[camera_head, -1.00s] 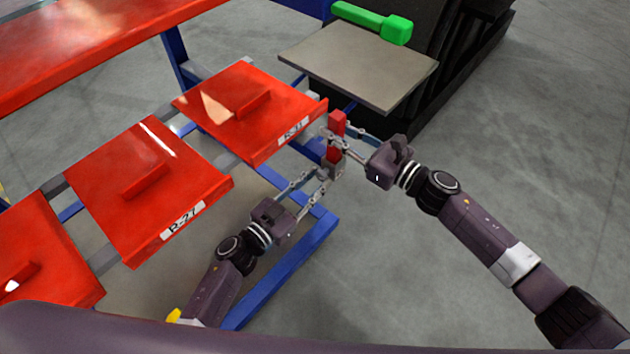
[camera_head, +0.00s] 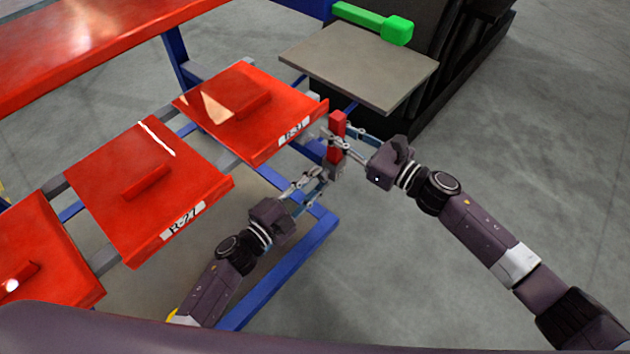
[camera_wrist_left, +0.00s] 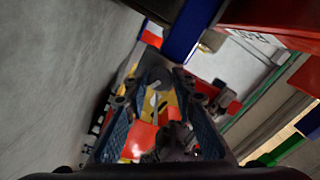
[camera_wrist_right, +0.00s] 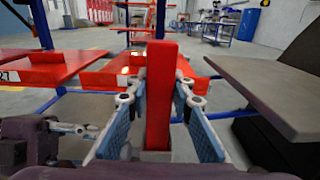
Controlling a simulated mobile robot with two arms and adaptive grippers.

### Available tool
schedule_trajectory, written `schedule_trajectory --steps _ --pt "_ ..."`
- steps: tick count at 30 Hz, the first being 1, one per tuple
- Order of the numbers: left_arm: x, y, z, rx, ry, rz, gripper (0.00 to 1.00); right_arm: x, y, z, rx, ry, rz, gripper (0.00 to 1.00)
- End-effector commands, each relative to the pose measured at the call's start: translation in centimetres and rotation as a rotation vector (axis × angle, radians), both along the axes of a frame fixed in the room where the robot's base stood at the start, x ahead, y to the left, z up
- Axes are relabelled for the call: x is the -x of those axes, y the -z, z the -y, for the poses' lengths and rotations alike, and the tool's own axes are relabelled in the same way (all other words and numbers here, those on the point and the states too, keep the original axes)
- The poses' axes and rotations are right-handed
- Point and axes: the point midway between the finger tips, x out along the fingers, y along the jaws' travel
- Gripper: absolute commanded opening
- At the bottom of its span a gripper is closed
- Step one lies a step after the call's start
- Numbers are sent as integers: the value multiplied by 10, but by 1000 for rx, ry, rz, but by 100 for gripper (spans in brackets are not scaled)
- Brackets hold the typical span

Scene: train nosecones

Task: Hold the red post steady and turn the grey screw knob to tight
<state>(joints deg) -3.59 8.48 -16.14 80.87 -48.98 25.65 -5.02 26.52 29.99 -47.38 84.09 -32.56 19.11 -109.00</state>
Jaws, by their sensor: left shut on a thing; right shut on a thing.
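The upright red post (camera_head: 337,123) stands off the front right corner of the red panel stand; it also fills the middle of the right wrist view (camera_wrist_right: 160,90). My right gripper (camera_head: 338,137) is shut on the red post, one finger on each side. The grey screw knob (camera_head: 332,169) sits low on the post. My left gripper (camera_head: 324,178) is below the right one and shut on the knob. In the left wrist view the knob (camera_wrist_left: 158,78) shows dark and blurred between the fingers. Its turn angle cannot be told.
Several red panels, one labelled R-27 (camera_head: 150,190), stand on a blue frame (camera_head: 285,270) to the left. A grey board (camera_head: 360,65) is behind my right gripper, with a green mallet-like object (camera_head: 375,22) beyond it. Open floor lies to the right.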

Motion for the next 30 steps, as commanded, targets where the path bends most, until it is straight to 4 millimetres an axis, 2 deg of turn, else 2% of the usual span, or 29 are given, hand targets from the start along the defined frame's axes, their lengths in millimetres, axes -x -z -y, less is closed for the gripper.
schedule_trajectory --steps 30 --pt "1 1 0 -741 2 533 0 0 1 0 1 1 -1 0"
